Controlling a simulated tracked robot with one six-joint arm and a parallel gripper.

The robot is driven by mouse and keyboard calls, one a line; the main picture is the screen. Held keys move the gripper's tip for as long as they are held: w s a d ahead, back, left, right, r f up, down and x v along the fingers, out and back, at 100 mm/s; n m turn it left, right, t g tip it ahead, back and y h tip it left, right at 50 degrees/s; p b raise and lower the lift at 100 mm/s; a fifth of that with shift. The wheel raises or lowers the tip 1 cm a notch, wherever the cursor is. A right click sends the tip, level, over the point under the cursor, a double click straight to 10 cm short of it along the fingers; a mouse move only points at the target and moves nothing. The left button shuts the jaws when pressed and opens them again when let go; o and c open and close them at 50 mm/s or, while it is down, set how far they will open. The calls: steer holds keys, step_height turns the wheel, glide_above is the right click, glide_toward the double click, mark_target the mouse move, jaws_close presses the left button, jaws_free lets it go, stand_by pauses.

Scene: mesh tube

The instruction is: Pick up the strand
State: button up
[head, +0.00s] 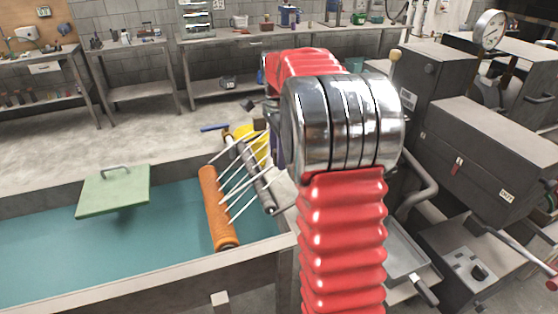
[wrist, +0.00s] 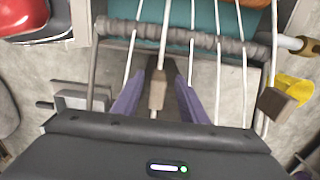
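Several thin white strands (head: 238,188) fan across an orange roll (head: 217,210) and a grey bar (head: 257,178). In the wrist view the strands cross a wrapped grey bar (wrist: 185,38). One middle strand (wrist: 165,35) ends in a tan tag (wrist: 158,90). My gripper (wrist: 160,76) has purple fingers on either side of this tag. The fingers look apart, with gaps beside the tag; their depth relative to it is hard to judge. Another strand (wrist: 274,45) at the right ends in a brown block (wrist: 275,104). In the head view my arm hides most of the gripper.
The roll lies over a teal-floored trough (head: 60,245) with a raised rim. A green lid (head: 113,190) with a handle is at the left. A yellow object (head: 251,143) and a blue-handled tool (head: 214,128) lie behind. Grey machinery (head: 480,145) crowds the right.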

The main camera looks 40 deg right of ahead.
step_height(320, 180, down, 5)
steer(key=shift+s+r, duration=0.1)
steer(key=shift+s, duration=0.05)
stand_by(0.6)
jaws_close()
